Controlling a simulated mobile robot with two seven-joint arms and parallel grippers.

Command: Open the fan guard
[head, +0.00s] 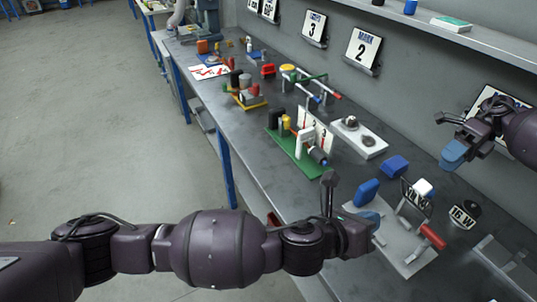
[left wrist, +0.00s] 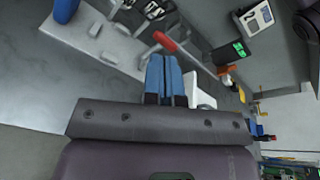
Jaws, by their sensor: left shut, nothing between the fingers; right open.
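What looks like the fan guard is a dark framed piece with pale markings (head: 416,198), standing tilted on a pale plate (head: 407,262). The plate also carries a blue handle (head: 367,192) and a red handle (head: 433,237). In the left wrist view the dark piece (left wrist: 154,9), blue handle (left wrist: 66,9) and red handle (left wrist: 165,41) lie beyond my fingers. My left gripper (head: 371,219) is shut and empty, low beside the plate near the blue handle; its blue fingers (left wrist: 165,78) are together. My right gripper (head: 453,154) is open and empty, above the bench at the right.
A labelled black-and-white piece (head: 464,214) stands right of the plate. A blue block (head: 395,166) and a white box with knobs (head: 359,138) stand behind. A green-based fixture (head: 297,152) stands to the left. A wall bounds the bench at the back.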

